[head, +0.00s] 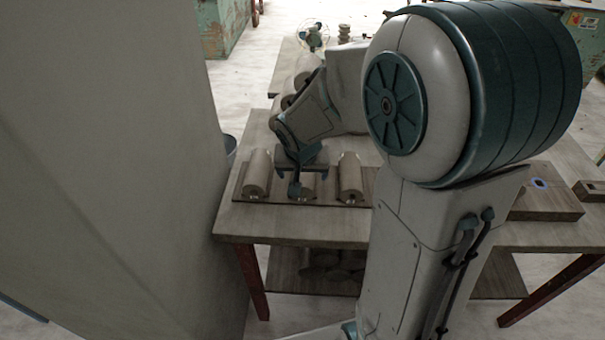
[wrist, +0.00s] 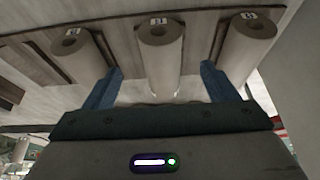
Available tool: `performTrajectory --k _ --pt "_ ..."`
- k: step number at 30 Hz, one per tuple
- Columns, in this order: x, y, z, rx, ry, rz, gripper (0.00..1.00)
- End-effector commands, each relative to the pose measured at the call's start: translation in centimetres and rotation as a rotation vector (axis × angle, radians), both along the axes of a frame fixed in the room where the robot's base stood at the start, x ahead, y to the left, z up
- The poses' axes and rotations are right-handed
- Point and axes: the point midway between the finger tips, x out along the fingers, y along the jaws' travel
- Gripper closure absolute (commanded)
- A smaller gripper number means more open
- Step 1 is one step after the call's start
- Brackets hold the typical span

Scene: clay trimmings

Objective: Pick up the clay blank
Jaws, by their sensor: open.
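Three clay blanks, grey-brown cylinders with a hole in the end, lie side by side on a wooden board (head: 328,197). The left blank (head: 257,175) and right blank (head: 350,178) show clearly in the head view; the middle blank (head: 308,184) is partly hidden by my gripper (head: 296,188). In the wrist view, the middle blank (wrist: 161,50) lies between the two blue fingers of my open gripper (wrist: 160,73), with a gap on both sides. The other blanks, one at left (wrist: 76,46) and one at right (wrist: 247,40), lie outside the fingers. Each end bears a small label.
The board lies near the front edge of a wooden table (head: 245,221). A pale wall or panel (head: 120,150) stands close at left. More cylinders (head: 305,70) lie farther back. A wooden block (head: 545,203) sits on the table at right, beyond my arm.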

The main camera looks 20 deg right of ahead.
Motion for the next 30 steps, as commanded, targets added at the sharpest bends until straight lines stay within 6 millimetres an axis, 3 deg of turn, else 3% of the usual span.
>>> performTrajectory --k 3,10,18,28,29,30 --pt "0.5 -0.2 -1.5 0.0 0.001 0.001 0.2" --pt "0.9 -0.2 -2.8 0.0 0.001 0.002 0.2" --pt "2.0 -0.5 -6.4 0.0 0.002 0.001 0.2" --pt "2.3 -0.6 -6.9 0.001 -0.001 0.0 0.2" --pt "2.3 -0.6 -6.9 0.001 -0.001 0.0 0.23" --pt "2.3 -0.6 -6.9 0.001 -0.001 0.0 0.34"
